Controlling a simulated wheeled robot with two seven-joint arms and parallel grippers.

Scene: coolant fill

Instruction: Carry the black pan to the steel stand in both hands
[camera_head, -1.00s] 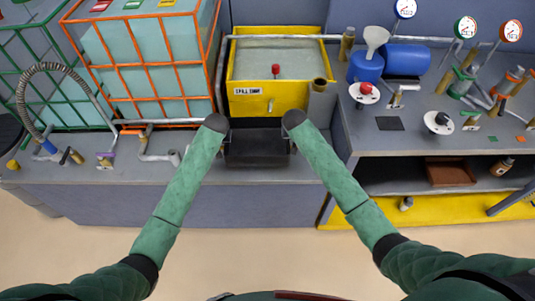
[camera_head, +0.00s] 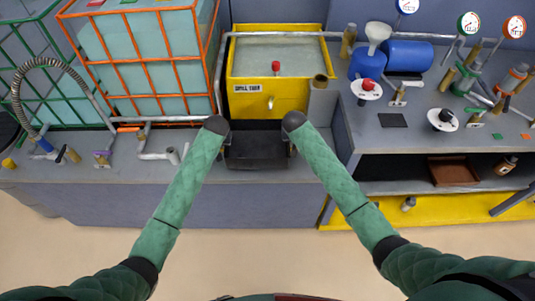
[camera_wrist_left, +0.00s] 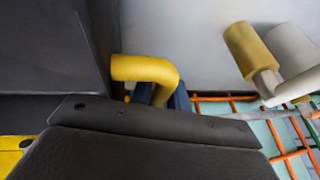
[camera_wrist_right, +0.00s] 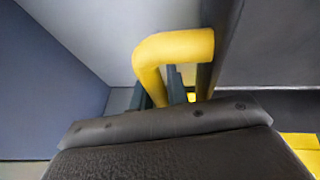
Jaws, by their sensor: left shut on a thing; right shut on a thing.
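The black pan (camera_head: 257,152) is a dark open box at the front of the grey bench, in front of the yellow tank. My left gripper (camera_wrist_left: 162,92) is shut on its yellow handle (camera_wrist_left: 146,68) at the pan's left side. My right gripper (camera_wrist_right: 168,84) is shut on the other yellow handle (camera_wrist_right: 172,46) at the right side. In the head view both hands are mostly hidden behind my forearm ends. The pan looks about level. I cannot tell whether it touches the bench. I cannot pick out a steel stand with certainty.
The yellow tank (camera_head: 295,97) stands right behind the pan. Pipe fittings (camera_head: 155,153) are on the bench to the left. To the right is a higher bench (camera_head: 415,143) with dials, a blue drum (camera_head: 408,54) and a brown tray (camera_head: 452,172) on its lower shelf.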

